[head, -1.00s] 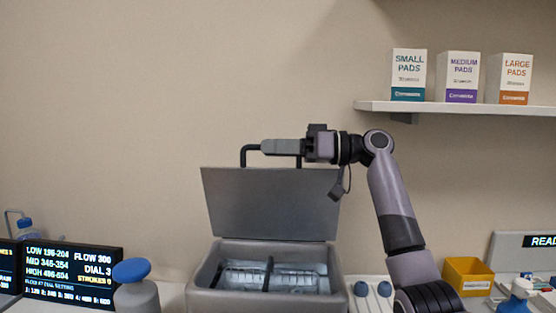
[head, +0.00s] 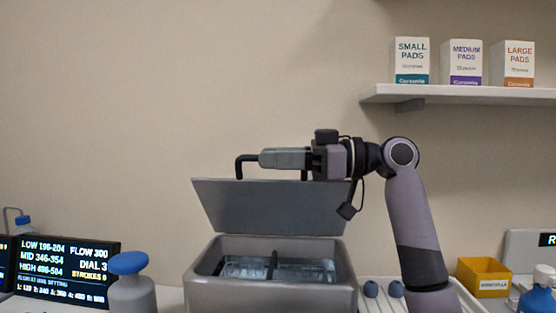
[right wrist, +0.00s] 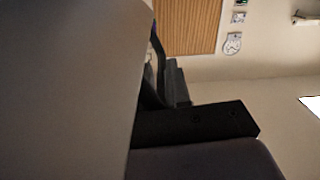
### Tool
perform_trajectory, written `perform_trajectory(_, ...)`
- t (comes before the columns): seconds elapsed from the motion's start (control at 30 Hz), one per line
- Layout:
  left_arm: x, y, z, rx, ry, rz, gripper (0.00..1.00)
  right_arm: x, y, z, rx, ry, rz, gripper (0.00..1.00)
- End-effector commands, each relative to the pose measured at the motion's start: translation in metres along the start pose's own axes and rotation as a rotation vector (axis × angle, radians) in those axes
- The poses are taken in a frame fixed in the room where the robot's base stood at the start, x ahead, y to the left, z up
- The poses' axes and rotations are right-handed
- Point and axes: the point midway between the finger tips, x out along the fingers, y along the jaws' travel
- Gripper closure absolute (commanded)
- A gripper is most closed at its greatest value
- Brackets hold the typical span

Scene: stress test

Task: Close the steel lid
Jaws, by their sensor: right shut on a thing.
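The steel lid (head: 270,208) is a flat grey panel, raised and tilted above the grey box (head: 270,297) it is hinged to. A dark handle (head: 240,167) stands on the lid's upper edge. My right gripper (head: 268,159) is shut on the handle from the right. In the right wrist view the lid (right wrist: 65,90) fills the left side as a large grey surface beside dark finger parts. The open box shows clear contents and a dark divider inside. My left gripper is not in view.
A display (head: 68,270) and a blue-topped bottle (head: 130,285) stand left of the box. A yellow bin (head: 484,278) and a blue bottle (head: 540,296) stand at the right. A shelf (head: 460,95) with pad boxes is above right.

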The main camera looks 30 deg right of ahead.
Motion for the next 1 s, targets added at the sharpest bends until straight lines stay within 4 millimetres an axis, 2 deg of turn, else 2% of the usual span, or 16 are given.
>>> perform_trajectory(0.2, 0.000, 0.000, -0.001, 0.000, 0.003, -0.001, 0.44, -0.001, 0.001, -0.001, 0.001, 0.003, 0.002, 1.00)
perform_trajectory(0.23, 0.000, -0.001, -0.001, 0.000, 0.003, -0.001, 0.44, -0.001, 0.001, -0.001, 0.001, 0.003, 0.002, 0.79)
perform_trajectory(0.3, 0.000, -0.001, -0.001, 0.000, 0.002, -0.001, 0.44, -0.001, 0.001, -0.001, 0.001, 0.002, 0.002, 0.62)
perform_trajectory(0.57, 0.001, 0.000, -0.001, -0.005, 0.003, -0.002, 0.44, -0.001, 0.000, -0.001, 0.001, 0.001, 0.001, 0.62)
perform_trajectory(0.67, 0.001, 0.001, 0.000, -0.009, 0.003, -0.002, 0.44, -0.007, 0.001, 0.000, 0.000, 0.000, 0.003, 0.62)
perform_trajectory(1.0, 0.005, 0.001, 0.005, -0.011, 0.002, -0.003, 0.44, -0.059, 0.001, 0.001, 0.001, 0.000, 0.005, 0.62)
